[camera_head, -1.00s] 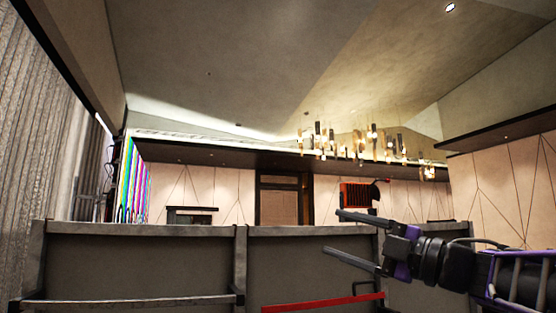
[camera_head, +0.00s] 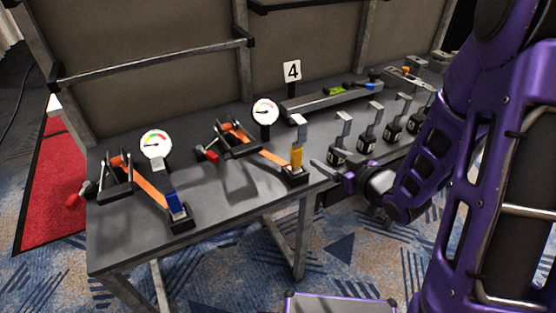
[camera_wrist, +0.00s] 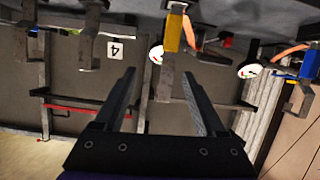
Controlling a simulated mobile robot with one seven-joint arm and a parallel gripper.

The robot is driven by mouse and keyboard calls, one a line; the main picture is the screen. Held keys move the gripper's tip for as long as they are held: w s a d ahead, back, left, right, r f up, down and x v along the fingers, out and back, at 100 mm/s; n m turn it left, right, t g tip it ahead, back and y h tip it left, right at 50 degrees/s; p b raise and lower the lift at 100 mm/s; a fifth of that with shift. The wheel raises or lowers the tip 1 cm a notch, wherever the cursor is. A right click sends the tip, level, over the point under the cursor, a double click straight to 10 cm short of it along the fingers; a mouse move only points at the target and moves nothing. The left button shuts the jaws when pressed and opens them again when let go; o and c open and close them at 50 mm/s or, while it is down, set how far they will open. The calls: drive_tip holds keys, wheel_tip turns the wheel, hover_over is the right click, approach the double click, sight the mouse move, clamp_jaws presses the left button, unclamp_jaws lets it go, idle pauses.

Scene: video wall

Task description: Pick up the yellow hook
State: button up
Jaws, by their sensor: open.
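The yellow hook (camera_head: 296,157) stands upright in a small black base near the table's front edge, with a grey metal top and an orange strap running to it from the back left. It also shows in the wrist view (camera_wrist: 172,32), upside down, at the top and beyond my fingertips. My gripper (camera_head: 322,168) is just right of the hook in the head view, partly hidden by its own wrist.
A blue hook (camera_head: 175,205) with an orange strap stands at the left of the grey table (camera_head: 135,243). Two round gauges stand behind the straps. Several grey hooks in black bases (camera_head: 340,150) stand to the right. A "4" sign (camera_head: 291,72) and a long tray are at the back.

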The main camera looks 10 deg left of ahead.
sight(300, 156)
drive_tip(key=shift+m, duration=0.5)
drive_tip(key=w+a+f+b, duration=0.2)
drive_tip(key=w+a+f, duration=0.4)
drive_tip(key=w, duration=0.1)
drive_tip(key=shift+a+f, duration=0.25)
drive_tip(key=shift+a, duration=0.05)
drive_tip(key=x, duration=0.5)
drive_tip(key=shift+w+a+b, duration=0.15)
drive_tip(key=shift+a+b, duration=0.2)
drive_tip(key=shift+b, duration=0.05)
clamp_jaws()
